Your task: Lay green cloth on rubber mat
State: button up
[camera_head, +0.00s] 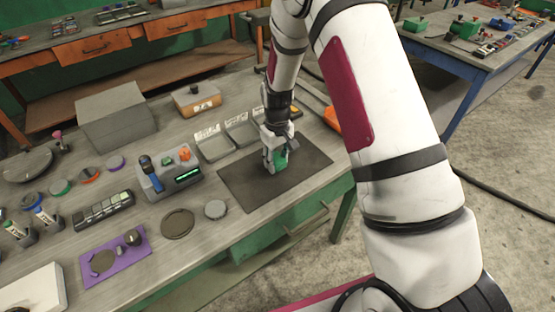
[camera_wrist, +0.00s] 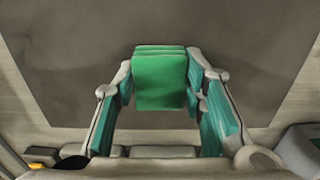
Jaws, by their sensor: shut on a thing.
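The green cloth (camera_wrist: 160,80) is a small folded bundle between the fingers of my gripper (camera_wrist: 162,92) in the wrist view. My gripper is shut on it. The dark grey rubber mat (camera_head: 234,185) lies flat on the workbench. In the head view my gripper (camera_head: 276,158) points down over the middle of the mat, and part of the cloth (camera_head: 281,161) shows at its fingertips. The mat (camera_wrist: 65,60) fills most of the wrist view behind the cloth. I cannot tell whether the cloth touches the mat.
Open grey trays (camera_head: 213,142) stand just behind the mat. A round grey disc (camera_head: 215,209) and a larger dark disc (camera_head: 177,223) lie at front left. The bare mat around my gripper is clear.

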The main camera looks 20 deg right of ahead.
jog(key=shift+f, duration=0.3)
jog(key=o, duration=1.2)
jog(key=shift+c, duration=0.2)
